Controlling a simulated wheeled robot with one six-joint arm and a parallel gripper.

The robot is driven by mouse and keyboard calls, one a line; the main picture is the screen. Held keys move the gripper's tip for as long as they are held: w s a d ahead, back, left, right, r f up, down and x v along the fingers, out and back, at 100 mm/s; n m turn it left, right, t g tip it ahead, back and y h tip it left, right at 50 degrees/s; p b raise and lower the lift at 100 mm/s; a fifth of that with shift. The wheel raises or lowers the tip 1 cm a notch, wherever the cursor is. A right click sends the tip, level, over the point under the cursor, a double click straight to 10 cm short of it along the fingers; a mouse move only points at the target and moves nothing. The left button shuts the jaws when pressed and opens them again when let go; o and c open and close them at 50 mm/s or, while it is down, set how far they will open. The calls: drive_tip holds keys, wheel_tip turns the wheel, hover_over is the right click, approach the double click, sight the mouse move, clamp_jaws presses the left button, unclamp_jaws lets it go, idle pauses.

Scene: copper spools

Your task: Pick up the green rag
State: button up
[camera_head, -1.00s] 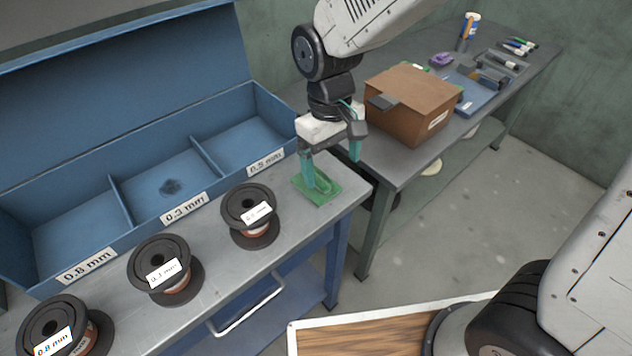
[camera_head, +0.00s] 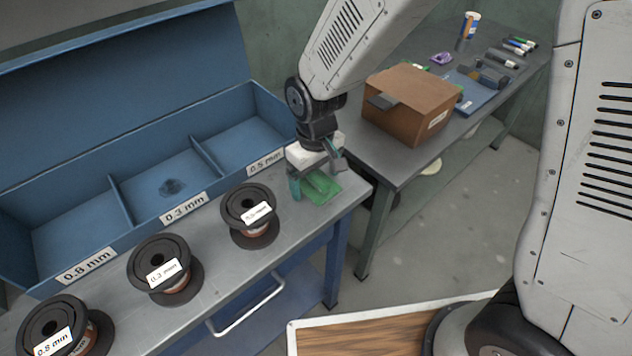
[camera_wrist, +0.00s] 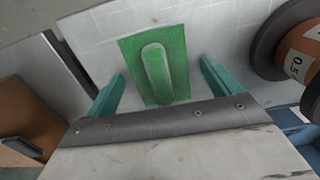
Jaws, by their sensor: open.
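The green rag (camera_head: 321,187) lies flat on the right end of the grey workbench, with a raised fold along its middle. In the wrist view the rag (camera_wrist: 174,55) lies ahead of the fingers, its fold running lengthwise between them. My gripper (camera_head: 316,178) is open and empty, low over the rag, and hides part of it in the head view. In the wrist view the teal fingertips of my gripper (camera_wrist: 163,78) stand apart, one on each side of the rag. I cannot tell whether they touch the bench.
A spool labelled 0.5 (camera_head: 248,215) stands left of the rag; two more spools (camera_head: 165,270) (camera_head: 62,328) stand further left. The blue compartment box (camera_head: 110,215) is behind them. A cardboard box (camera_head: 405,108) sits on the second table at right.

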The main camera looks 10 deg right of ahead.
drive_tip(key=c, duration=1.1)
drive_tip(key=shift+r, duration=0.15)
drive_tip(key=shift+c, duration=0.2)
